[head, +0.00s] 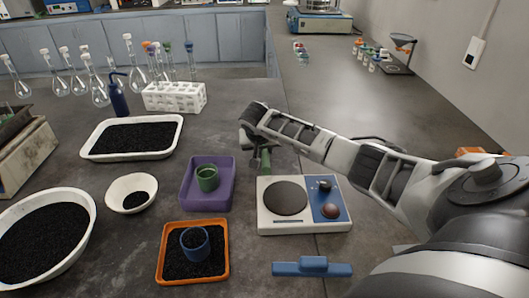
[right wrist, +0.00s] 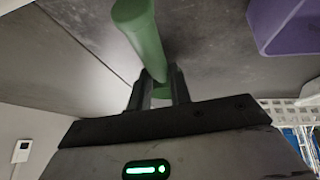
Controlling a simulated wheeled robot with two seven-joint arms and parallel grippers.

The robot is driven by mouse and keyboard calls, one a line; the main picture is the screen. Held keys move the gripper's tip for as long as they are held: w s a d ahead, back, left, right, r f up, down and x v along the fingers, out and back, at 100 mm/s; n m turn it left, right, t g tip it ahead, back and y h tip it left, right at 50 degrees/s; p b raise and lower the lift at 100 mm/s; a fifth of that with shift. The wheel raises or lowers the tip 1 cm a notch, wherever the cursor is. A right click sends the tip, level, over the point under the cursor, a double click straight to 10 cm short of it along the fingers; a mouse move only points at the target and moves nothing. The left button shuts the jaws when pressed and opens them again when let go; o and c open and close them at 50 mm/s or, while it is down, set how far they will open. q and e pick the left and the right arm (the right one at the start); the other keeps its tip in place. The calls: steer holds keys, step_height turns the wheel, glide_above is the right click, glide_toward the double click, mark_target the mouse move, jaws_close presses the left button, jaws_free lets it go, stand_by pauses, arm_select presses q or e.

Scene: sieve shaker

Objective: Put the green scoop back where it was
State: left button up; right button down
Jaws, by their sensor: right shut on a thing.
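My right gripper (head: 257,143) is shut on a green scoop, gripping it by its round handle. In the head view a short length of the green scoop (head: 265,159) shows below the gripper, just behind the white hot plate (head: 264,213). In the right wrist view the green handle (right wrist: 141,32) runs between the two fingers (right wrist: 160,88); the rest of the scoop is mostly hidden. A purple tray (head: 224,196) with a green cup (head: 207,178) in it lies left of the gripper. My left gripper is not in view.
An orange tray (head: 225,268) holds black grains and a blue cup (head: 195,243). A blue handled bar (head: 312,268) lies in front of the hot plate. A white tray (head: 88,150), white bowl (head: 122,183) and tube rack (head: 174,98) stand left.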

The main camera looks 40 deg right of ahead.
steer(key=shift+f, duration=0.75)
steer(key=shift+f, duration=0.2)
steer(key=c, duration=1.3)
jaws_free()
steer(key=shift+s+a+r, duration=0.1)
steer(key=shift+a+r, duration=0.05)
steer(key=shift+r, duration=0.35)
steer(key=v, duration=1.1)
steer(key=shift+r, duration=0.2)
